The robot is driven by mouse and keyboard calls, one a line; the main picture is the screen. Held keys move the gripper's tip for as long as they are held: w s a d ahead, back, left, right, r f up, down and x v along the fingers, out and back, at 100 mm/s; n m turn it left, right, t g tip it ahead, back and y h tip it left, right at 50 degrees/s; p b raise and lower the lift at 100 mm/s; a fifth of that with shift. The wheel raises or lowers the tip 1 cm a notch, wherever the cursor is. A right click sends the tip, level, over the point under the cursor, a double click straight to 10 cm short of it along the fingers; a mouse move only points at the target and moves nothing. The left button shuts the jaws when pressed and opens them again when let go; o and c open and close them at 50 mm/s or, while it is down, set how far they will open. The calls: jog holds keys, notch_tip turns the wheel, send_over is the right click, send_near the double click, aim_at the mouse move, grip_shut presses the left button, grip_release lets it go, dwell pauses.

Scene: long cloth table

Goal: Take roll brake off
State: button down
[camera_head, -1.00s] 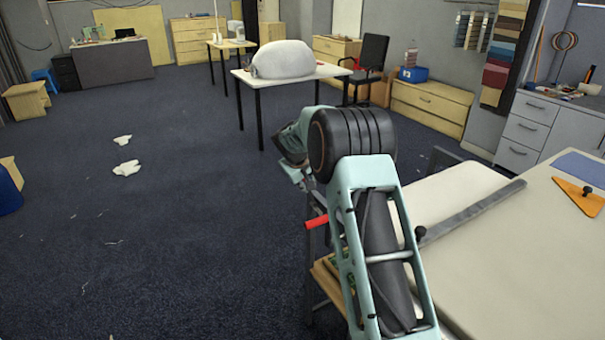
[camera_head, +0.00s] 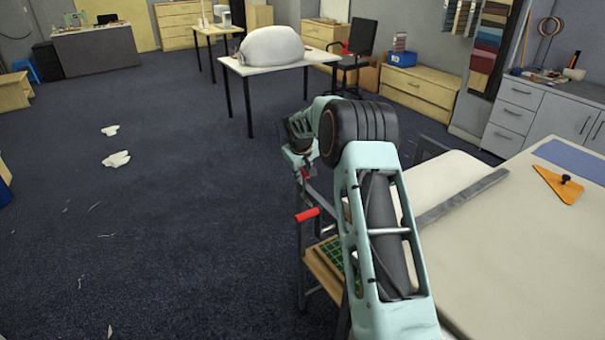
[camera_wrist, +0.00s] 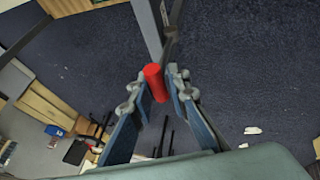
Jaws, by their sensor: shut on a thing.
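A red handle (camera_wrist: 155,82) on a grey metal bar shows between the fingers of my gripper (camera_wrist: 158,78) in the wrist view. My gripper is shut on this handle, with one finger on each side. In the head view my gripper (camera_head: 299,165) is beyond the near end of the table, partly hidden by my own arm, with a bit of red at its tips. A second red grip (camera_head: 307,215) sticks out to the left, lower and nearer, on the frame at the table's end. The roll itself cannot be made out.
The long cloth table (camera_head: 510,235) fills the right, with a metal straightedge (camera_head: 462,196) and an orange tool (camera_head: 560,184) on it. A wooden shelf (camera_head: 325,268) sits low beside my arm. The carpet (camera_head: 190,220) on the left is open, with white scraps.

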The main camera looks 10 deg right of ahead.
jog(key=shift+w+d+r, duration=0.1)
jog(key=shift+d+r, duration=0.05)
jog(key=shift+d, duration=0.45)
jog(key=c, duration=1.9)
grip_release()
jog(key=shift+c, duration=0.2)
jog(key=shift+f, duration=0.2)
jog(key=shift+a, duration=0.3)
jog(key=v, duration=1.2)
